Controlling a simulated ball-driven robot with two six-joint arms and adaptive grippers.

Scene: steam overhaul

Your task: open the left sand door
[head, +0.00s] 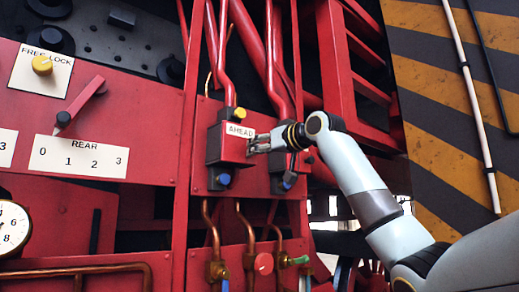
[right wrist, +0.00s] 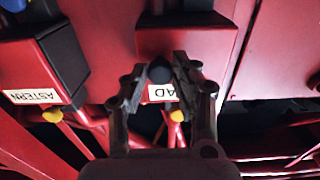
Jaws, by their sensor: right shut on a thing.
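The AHEAD sand box is a dark box with a red front door (head: 228,151), seen in the left-middle of the head view. Its white AHEAD label (head: 240,130) shows upside down and partly covered in the right wrist view (right wrist: 162,92). My right gripper (head: 256,144) is at the door's right edge, shut on what looks like a small dark knob (right wrist: 160,72) between the fingertips. I cannot tell whether the door stands ajar. The second box (head: 286,180) is partly behind my right arm; its ASTERN label (right wrist: 30,96) shows in the wrist view. My left gripper is not in view.
A yellow knob (head: 240,114) sits above the AHEAD box and a blue one (head: 223,180) below it. Red pipes (head: 222,60) run upward, copper pipes (head: 211,230) below. A red lever (head: 82,105) and a gauge (head: 10,228) are at left. A striped wall (head: 445,120) stands at right.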

